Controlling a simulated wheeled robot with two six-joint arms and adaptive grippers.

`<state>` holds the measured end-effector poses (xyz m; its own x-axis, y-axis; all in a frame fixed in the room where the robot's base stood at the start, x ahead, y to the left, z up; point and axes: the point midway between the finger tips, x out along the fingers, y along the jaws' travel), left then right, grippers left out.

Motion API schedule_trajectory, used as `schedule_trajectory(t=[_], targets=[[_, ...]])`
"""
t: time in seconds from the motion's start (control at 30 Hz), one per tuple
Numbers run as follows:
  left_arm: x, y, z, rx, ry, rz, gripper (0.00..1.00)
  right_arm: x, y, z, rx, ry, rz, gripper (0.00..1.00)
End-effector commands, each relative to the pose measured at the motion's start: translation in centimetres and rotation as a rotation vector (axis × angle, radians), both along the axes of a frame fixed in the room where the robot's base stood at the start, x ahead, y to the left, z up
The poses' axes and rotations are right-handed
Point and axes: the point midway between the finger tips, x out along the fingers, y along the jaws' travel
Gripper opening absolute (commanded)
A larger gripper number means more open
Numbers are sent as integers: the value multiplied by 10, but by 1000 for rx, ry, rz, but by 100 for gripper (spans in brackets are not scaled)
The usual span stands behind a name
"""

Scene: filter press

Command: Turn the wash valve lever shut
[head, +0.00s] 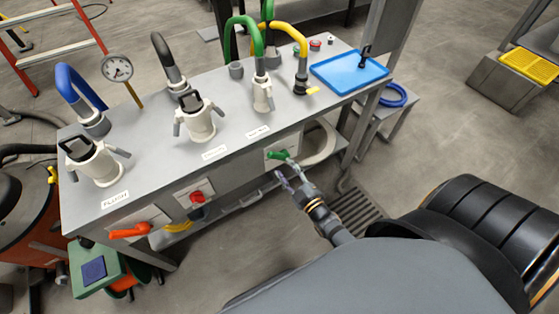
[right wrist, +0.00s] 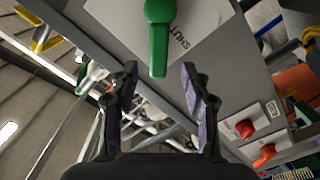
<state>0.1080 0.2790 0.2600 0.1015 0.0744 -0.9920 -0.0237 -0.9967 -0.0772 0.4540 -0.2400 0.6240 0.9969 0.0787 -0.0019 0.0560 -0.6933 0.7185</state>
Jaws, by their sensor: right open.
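A green lever (head: 279,156) is mounted on a white plate on the front face of the grey bench, at the right end of a row of handles. In the right wrist view the green lever (right wrist: 158,30) points toward my gripper, and the plate (right wrist: 190,22) reads "SHUT" to the right of it. My right gripper (head: 286,177) is open and empty, just in front of and below the lever. In the right wrist view the lever's end appears between the two fingertips (right wrist: 160,80), with no clear contact. My left gripper is not in view.
A red knob (head: 197,197) and an orange lever (head: 130,231) are farther left on the bench front. Capped white fittings (head: 198,121), hoses and a blue tray (head: 348,72) stand on top. A floor grate (head: 352,212) lies below my right gripper.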

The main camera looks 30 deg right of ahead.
Motion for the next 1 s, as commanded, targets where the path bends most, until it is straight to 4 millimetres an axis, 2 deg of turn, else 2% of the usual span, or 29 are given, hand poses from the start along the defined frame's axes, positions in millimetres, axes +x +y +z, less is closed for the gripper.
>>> schedule_trajectory(t=[0.03, 0.1, 0.3, 0.9, 0.97, 1.0], targets=[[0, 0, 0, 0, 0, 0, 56, -14, -1, -1, 1, 4, 1, 47], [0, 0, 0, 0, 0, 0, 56, -30, -2, -1, -1, 3, 1, 47], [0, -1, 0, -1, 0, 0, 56, -59, -5, 0, 0, 1, 1, 47], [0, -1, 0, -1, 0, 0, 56, -63, -5, 0, 0, 1, -1, 47], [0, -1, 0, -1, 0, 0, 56, -64, -6, -7, 7, 20, -4, 47], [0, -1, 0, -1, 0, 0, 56, -65, -8, -19, 19, 51, -9, 47]])
